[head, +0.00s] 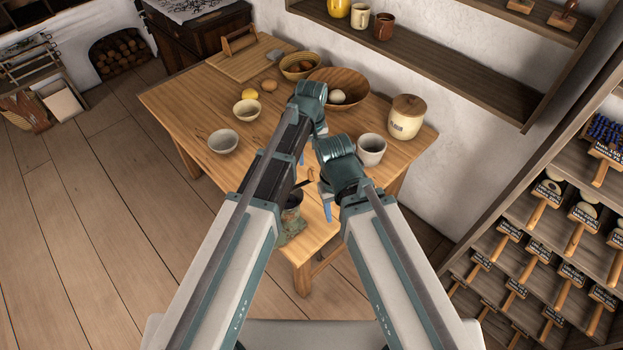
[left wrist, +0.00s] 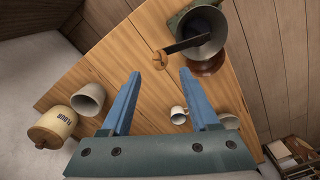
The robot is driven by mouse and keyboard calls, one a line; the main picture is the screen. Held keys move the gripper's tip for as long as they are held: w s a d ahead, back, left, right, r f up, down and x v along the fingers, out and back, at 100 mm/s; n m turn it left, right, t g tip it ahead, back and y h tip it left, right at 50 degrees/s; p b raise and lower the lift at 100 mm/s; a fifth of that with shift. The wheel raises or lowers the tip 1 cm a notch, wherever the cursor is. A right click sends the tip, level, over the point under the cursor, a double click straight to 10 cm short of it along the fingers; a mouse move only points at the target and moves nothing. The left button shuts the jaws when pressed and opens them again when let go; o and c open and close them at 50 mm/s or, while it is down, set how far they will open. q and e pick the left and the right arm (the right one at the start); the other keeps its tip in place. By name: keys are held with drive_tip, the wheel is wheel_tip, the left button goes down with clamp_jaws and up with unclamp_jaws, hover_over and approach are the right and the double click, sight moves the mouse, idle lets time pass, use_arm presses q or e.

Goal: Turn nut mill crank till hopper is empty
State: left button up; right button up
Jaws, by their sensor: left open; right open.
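The nut mill (head: 291,228) stands near the front corner of the wooden table, partly hidden by my arms in the head view. In the left wrist view the mill's round grey hopper (left wrist: 201,30) is at the top; I cannot tell what it holds. The dark crank arm (left wrist: 185,45) crosses the hopper and ends in a wooden knob (left wrist: 158,60). My left gripper (left wrist: 160,74) is open, with the knob in line with the gap, around the fingertips. I see no contact. My right gripper (head: 326,205) is open, beside the mill on the right.
A wall shelf (head: 440,60) and a tool rack (head: 545,220) are at right. Open floor lies left.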

sight(312, 168)
use_arm(q)
wheel_tip(312, 168, down, 8)
drive_tip(key=b, duration=0.7)
clamp_jaws()
idle(1.1)
